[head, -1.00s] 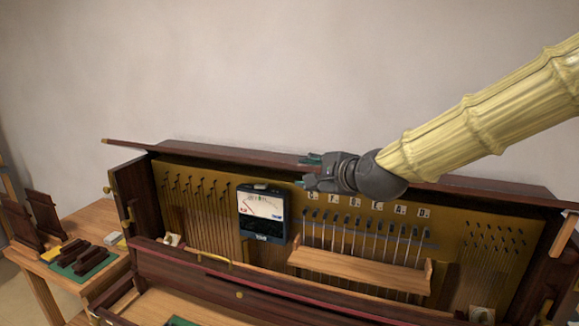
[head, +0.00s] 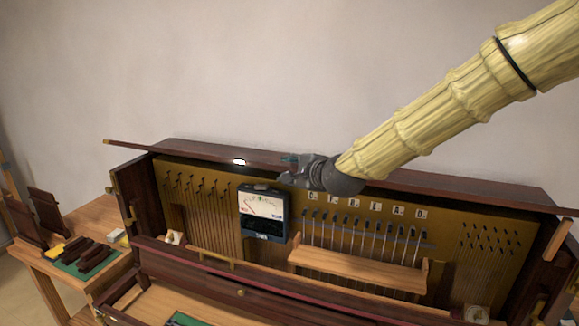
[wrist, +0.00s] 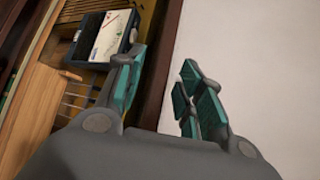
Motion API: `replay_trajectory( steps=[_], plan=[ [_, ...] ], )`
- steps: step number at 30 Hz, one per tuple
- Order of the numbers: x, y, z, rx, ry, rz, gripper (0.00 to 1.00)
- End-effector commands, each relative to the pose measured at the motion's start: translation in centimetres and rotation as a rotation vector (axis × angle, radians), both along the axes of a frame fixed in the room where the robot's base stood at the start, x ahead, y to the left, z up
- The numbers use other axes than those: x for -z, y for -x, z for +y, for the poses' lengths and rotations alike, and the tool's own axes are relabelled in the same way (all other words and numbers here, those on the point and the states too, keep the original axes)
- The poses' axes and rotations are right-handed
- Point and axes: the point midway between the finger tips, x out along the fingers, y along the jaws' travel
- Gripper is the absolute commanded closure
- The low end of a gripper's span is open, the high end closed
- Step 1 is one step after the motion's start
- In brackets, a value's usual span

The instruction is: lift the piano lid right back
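The piano lid (head: 460,190) is the long dark brown panel along the top rear of the upright piano, close to the wall. The piano's top is open, showing the tuning pins and strings. My gripper (head: 286,170) is at the lid's middle, its fingers pointing left. The wrist view shows the two teal fingertips (wrist: 160,92) apart, with a dark brown strip of the lid (wrist: 163,60) seen beyond the gap. I cannot tell whether a finger touches the lid. Nothing is seen clamped between the fingers.
A black meter (head: 264,213) with a white dial stands on the piano in front of the lid. A wooden rail (head: 360,268) lies to its right. A side table (head: 85,222) at left holds dark blocks on a green mat. The bare wall (head: 250,70) is close behind.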

Motion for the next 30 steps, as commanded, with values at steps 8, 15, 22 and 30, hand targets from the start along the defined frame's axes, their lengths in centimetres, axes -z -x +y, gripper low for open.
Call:
replay_trajectory(
  steps=[8,15,22,30],
  plan=[
    [0.41,-0.98,0.60,-0.001,0.000,-0.001,0.62],
    [0.45,-1.01,0.61,0.000,0.001,0.000,0.62],
    [0.45,-1.00,0.60,0.000,0.000,0.000,1.00],
    [0.30,-1.05,0.74,-0.002,-0.001,0.000,1.00]
  ],
)
